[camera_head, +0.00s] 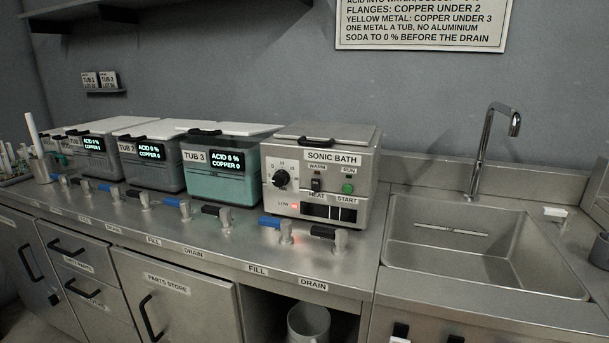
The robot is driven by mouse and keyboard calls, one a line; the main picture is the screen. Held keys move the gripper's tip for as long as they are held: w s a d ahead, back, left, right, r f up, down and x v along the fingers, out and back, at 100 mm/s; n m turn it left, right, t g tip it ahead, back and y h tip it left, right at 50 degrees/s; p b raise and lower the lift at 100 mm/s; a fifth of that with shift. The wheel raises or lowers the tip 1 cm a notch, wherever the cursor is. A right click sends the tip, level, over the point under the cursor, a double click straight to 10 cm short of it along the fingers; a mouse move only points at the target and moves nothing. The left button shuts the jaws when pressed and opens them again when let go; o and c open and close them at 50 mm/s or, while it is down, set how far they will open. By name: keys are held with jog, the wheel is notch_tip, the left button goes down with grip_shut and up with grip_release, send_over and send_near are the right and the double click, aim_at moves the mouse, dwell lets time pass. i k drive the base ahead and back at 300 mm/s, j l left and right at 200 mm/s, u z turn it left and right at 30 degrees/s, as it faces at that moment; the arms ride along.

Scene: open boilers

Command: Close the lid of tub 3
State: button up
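Tub 3 (222,184) is a teal-fronted box on the steel counter, between tub 2 and the sonic bath. Its label reads "TUB 3" and its display reads "ACID 6 %, COPPER 0". A pale, flat lid (240,128) shows along its top, with a dark handle (204,132) at the front edge. From this low angle I cannot tell whether the lid is fully down or a little raised. The inside of the tub is hidden. My gripper is not in view.
Tub 2 (150,172) stands close on the left, and the sonic bath (318,208) close on the right. Blue and black valve levers (178,203) line the counter in front. A sink (480,250) with a tall faucet (485,140) is at right. Space above the tubs looks clear.

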aim_at(240, 128)
jog(key=i+u, duration=0.2)
jog(key=i, duration=0.3)
jog(key=i+j+u, duration=0.35)
jog(key=i+j, duration=0.3)
jog(key=j, duration=0.1)
